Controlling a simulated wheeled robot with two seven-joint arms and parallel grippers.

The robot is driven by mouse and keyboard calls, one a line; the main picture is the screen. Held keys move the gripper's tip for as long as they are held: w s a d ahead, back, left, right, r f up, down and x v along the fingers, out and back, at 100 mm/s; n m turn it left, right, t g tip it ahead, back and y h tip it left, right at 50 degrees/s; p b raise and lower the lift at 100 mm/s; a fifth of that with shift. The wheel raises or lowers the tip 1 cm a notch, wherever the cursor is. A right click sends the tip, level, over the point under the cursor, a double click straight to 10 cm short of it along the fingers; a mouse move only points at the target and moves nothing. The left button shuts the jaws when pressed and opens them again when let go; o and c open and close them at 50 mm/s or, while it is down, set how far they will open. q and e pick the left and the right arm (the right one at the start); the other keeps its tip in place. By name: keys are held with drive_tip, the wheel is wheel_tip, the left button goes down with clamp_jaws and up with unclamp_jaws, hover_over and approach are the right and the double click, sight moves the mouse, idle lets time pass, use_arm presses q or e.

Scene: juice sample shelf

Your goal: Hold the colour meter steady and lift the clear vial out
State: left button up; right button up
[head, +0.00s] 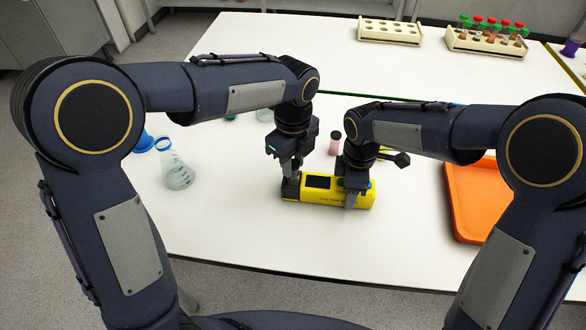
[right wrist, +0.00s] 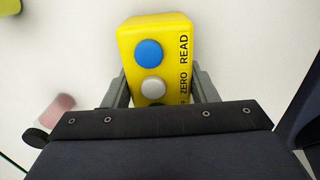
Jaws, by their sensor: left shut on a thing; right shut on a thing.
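The yellow colour meter (head: 325,194) lies on the white table with a dark screen and a black left end. In the right wrist view its yellow end (right wrist: 170,28) shows a blue and a grey button and the words READ and ZERO. My right gripper (head: 353,190) is shut across the meter's right part, one finger on each side; it also shows in the right wrist view (right wrist: 160,92). My left gripper (head: 291,172) points down at the meter's black end, shut on what appears to be the clear vial. The vial itself is hidden by the fingers.
A pink vial with a dark cap (head: 335,145) stands just behind the meter. A flask (head: 176,170) stands at left, an orange tray (head: 465,205) at right. Racks (head: 389,32) (head: 487,43) stand at the back. The table in front of the meter is clear.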

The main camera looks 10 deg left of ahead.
sight(293, 163)
use_arm(q)
wheel_tip(293, 163, up, 7)
drive_tip(key=shift+r, duration=0.15)
use_arm(e)
drive_tip(key=o, duration=1.3)
wheel_tip(293, 163, up, 12)
drive_tip(key=shift+f, duration=0.2)
drive_tip(key=shift+r, duration=0.2)
